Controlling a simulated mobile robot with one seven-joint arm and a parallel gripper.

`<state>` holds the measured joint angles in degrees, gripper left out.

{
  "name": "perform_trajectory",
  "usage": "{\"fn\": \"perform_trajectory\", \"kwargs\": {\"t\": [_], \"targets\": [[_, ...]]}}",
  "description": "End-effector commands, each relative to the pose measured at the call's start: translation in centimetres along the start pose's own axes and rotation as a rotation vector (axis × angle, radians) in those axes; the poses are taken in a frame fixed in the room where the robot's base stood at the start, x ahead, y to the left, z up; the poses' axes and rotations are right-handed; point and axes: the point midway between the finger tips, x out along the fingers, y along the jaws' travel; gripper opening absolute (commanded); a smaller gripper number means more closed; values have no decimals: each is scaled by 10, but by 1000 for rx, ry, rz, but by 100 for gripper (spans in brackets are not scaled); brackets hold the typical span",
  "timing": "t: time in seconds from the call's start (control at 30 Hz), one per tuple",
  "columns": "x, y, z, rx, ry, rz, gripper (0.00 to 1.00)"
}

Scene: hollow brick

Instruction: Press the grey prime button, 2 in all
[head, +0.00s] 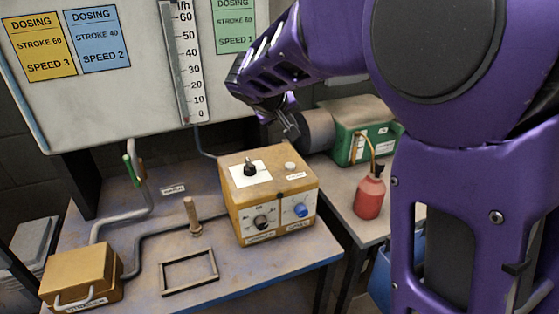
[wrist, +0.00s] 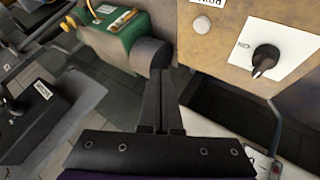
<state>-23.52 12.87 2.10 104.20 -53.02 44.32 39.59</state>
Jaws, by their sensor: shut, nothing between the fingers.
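The grey prime button (head: 290,165) is a small pale round knob on the top face of the yellow-brown control box (head: 243,205), beside a small white label. In the wrist view the button (wrist: 201,24) shows near the top, right of and beyond my fingertips. My gripper (head: 291,128) is in the air above and behind the box's right rear part, apart from the button. In the wrist view the fingers of my gripper (wrist: 160,78) are together with nothing between them. Whether the button is pressed down cannot be told.
A black knob (head: 250,169) on a white plate sits left of the button. The box front has a black dial (head: 262,222) and a blue knob (head: 300,210). A green motor (head: 365,125) and red oil can (head: 370,194) stand right. A scale board (head: 130,60) rises behind.

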Motion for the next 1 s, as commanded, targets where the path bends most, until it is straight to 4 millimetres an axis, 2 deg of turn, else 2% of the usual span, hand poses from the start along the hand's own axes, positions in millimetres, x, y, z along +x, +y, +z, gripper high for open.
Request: {"fn": "perform_trajectory", "kwargs": {"t": [0.57,0.77,1.0], "targets": [[4,-1,2,-3,6,10,0],[18,-11,12,-3,5,9,0],[43,-29,30,-4,4,9,0]]}}
